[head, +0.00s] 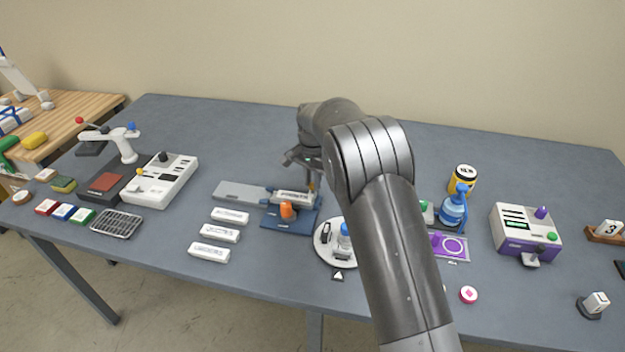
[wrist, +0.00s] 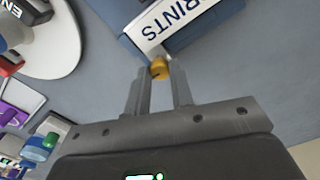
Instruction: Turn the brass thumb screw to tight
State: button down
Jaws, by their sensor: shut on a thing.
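The brass thumb screw (wrist: 159,68) sits between my fingertips in the wrist view, at the near end of a fixture with a white label (wrist: 178,22) reading "PRINTS". My gripper (wrist: 160,75) is shut on the screw; its two fingers touch the screw's sides. A dark slot or mark shows on the screw's face. In the head view my gripper (head: 308,165) is at the back of the blue fixture (head: 290,222), which carries a labelled block (head: 294,198) and an orange knob (head: 287,211). My arm hides part of the area to the right. I cannot tell how tight the screw is.
Several white label blocks (head: 220,233) lie left of the fixture. A round white stand (head: 328,254) is close to its right, also seen in the wrist view (wrist: 62,62). A purple-and-white machine (head: 524,235) stands farther right. The table behind the fixture is clear.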

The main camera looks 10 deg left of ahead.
aim_at(312, 184)
jog(key=shift+n, duration=0.5)
jog(key=c, duration=1.2)
grip_release()
jog(key=shift+c, duration=0.2)
jog(key=shift+r, duration=0.1)
notch_tip(312, 184, up, 11)
jog(key=shift+f, duration=0.2)
